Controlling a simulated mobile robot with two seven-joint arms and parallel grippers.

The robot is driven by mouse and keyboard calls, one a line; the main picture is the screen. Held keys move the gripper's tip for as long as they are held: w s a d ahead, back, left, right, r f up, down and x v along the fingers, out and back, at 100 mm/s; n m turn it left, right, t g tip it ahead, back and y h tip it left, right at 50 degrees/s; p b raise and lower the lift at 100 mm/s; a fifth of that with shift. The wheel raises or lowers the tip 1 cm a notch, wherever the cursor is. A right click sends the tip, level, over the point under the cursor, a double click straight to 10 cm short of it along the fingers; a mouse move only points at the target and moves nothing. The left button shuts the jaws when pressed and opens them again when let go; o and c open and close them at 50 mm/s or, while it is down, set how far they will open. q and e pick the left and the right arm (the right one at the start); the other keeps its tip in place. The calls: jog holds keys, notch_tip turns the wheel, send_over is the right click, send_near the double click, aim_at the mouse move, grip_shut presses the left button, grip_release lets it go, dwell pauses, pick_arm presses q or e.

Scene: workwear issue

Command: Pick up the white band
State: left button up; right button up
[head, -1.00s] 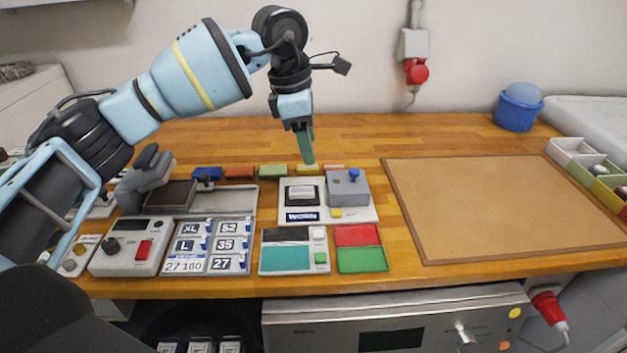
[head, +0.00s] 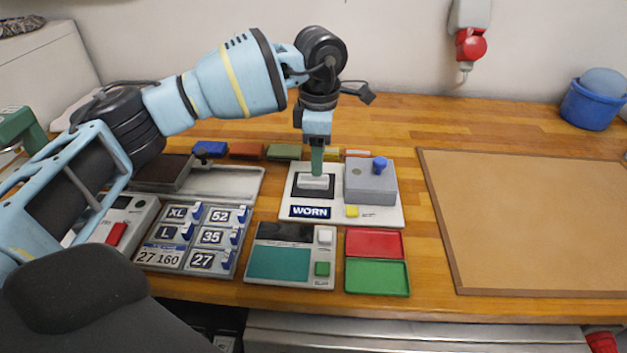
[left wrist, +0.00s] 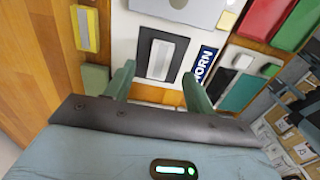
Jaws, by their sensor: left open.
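The white band (head: 314,182) is a pale, block-like piece on a dark square pad of the board marked WORN (head: 333,220). In the left wrist view the white band (left wrist: 160,58) lies on its dark pad just beyond my fingertips. My left gripper (head: 317,171) points down right at the band and partly covers it in the head view. In the left wrist view its green fingers (left wrist: 158,84) are spread apart, one to each side of the band's line, with nothing between them. I cannot tell whether they touch the pad. My right gripper is not in view.
Blue, orange, green (head: 284,152) and yellow blocks lie in a row behind the board. A grey box with a blue knob (head: 370,182) stands close to the right of the gripper. A red and green tray (head: 376,277) lies in front; a brown mat (head: 540,220) lies clear at right.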

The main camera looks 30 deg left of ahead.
aim_at(313, 181)
pick_arm(q)
jog(key=shift+s+a+f, duration=0.1)
jog(key=shift+a+f, duration=0.05)
jog(key=shift+f, duration=1.15)
jog(key=shift+s+a+f, duration=0.1)
jog(key=shift+f, duration=1.15)
jog(key=c, duration=1)
